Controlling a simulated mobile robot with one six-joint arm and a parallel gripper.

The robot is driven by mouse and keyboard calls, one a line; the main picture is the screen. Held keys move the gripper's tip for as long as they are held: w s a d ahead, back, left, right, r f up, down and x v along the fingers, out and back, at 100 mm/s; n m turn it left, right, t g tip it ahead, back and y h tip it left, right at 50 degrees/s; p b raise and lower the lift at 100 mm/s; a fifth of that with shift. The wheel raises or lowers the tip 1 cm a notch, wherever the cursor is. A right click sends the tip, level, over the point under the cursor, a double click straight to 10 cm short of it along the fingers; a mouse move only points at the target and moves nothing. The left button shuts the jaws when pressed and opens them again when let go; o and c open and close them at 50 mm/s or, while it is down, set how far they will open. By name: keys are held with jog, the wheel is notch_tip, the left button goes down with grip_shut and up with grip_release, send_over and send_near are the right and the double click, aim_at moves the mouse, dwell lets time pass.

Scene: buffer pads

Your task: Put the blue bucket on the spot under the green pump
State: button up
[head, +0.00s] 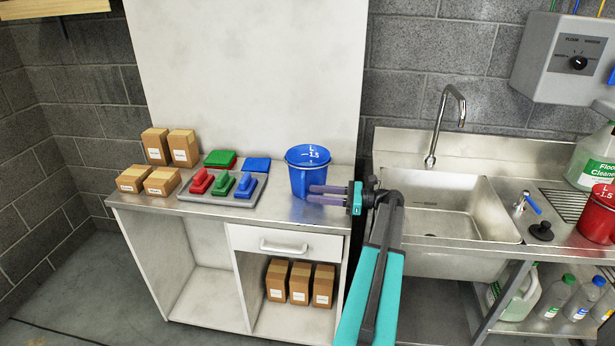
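The blue bucket (302,172) stands upright on the steel-topped counter, near its right end, with white markings inside its rim. My gripper (318,194) reaches in from the right. Its two purple-grey fingers show apart, with a narrow gap between them, and overlap the bucket's lower right side in the picture. I cannot tell whether they touch it. No green pump can be made out. A grey dispenser (566,58) with a black knob hangs on the wall at the upper right, with coloured tubes above it.
Red, green and blue pads (222,184) and small cartons (183,148) lie left of the bucket. A sink (450,208) with a tall tap (446,115) is to the right. Beyond it are a red bucket (598,215), a black plug (540,231) and a floor cleaner jug (592,160).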

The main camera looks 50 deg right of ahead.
jog(key=shift+p+x, duration=0.35)
jog(key=shift+x, duration=1.35)
grip_shut()
dwell(0.3)
jog(key=shift+r, duration=0.15)
